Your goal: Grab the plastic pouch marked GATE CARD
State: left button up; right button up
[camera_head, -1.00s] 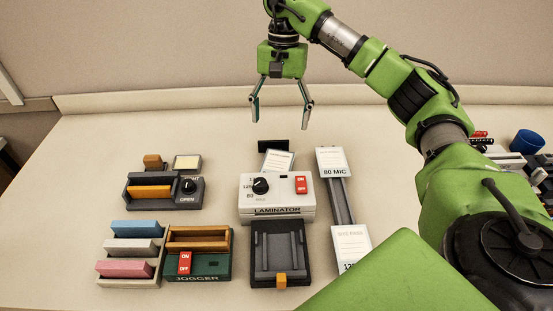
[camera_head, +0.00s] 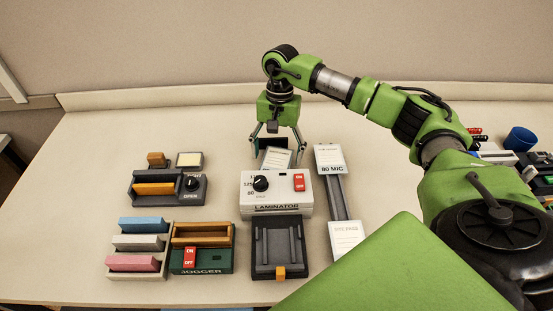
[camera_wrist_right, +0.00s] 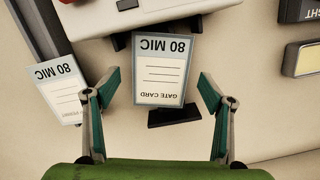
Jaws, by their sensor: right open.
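The plastic pouch marked GATE CARD (camera_wrist_right: 160,72) is a pale card with a blue-grey border and an 80 MIC label. It leans on a small dark stand (camera_wrist_right: 174,115) behind the laminator (camera_head: 277,194). In the head view the pouch (camera_head: 276,158) is partly hidden behind the laminator and near my gripper. My right gripper (camera_head: 277,147) points down above the pouch, open and empty. In the right wrist view its fingers (camera_wrist_right: 155,92) stand on either side of the pouch's GATE CARD end, apart from it. My left gripper is not in view.
A black tray (camera_head: 279,255) lies in front. The table behind the pouch is clear.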

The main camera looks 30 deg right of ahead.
aim_at(277, 160)
jog(key=c, duration=1.5)
jog(key=shift+a, duration=0.1)
jog(key=shift+s+f, duration=0.1)
jog(key=shift+f, duration=0.05)
jog(key=shift+c, duration=0.9)
jog(key=r, duration=0.1)
jog(key=r+b, duration=0.1)
jog(key=shift+w+r, duration=0.3)
grip_shut()
notch_tip(277, 160, up, 8)
jog(key=b, duration=0.1)
jog(key=shift+s+f+b, duration=0.15)
jog(key=shift+b, duration=0.25)
jog(key=o, duration=1.8)
grip_release()
